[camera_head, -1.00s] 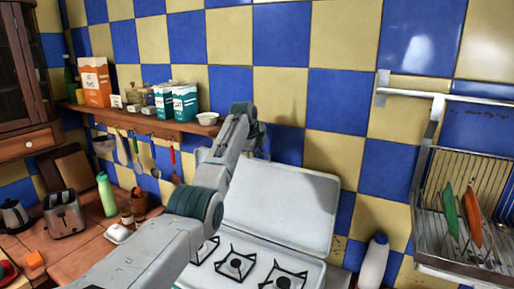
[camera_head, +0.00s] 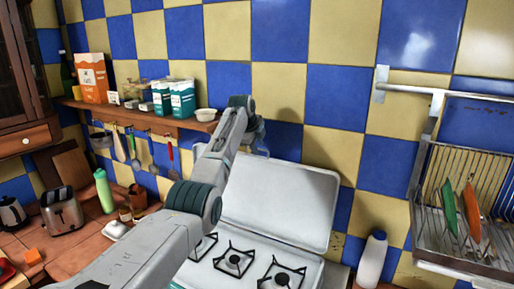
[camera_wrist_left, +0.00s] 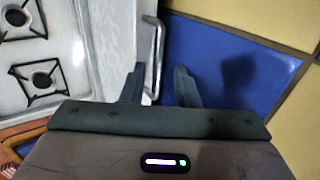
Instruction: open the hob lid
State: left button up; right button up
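The white hob lid (camera_head: 278,200) is raised and stands steeply open, leaning back near the tiled wall. The hob (camera_head: 236,262) below it shows black pan supports and burners; it also shows in the left wrist view (camera_wrist_left: 42,75). My left arm reaches in front of the hob, and my left gripper (camera_head: 260,143) is at the lid's upper left edge, partly hidden by the wrist. In the left wrist view my left gripper (camera_wrist_left: 160,82) has its two fingers apart. A metal bar handle (camera_wrist_left: 158,50) on the lid lies by the left finger; I cannot tell whether they touch. My right gripper is not in view.
A wooden shelf (camera_head: 140,119) with boxes and a small bowl is left of the gripper, with utensils hanging below. A white bottle (camera_head: 371,260) stands right of the hob. A dish rack (camera_head: 462,215) with plates hangs at the right. The tiled wall is close behind the lid.

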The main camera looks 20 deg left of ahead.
pick_arm(q)
jog(key=b+v, duration=0.5)
jog(key=v, duration=0.5)
jog(key=shift+a, duration=0.15)
jog(key=shift+s, duration=0.1)
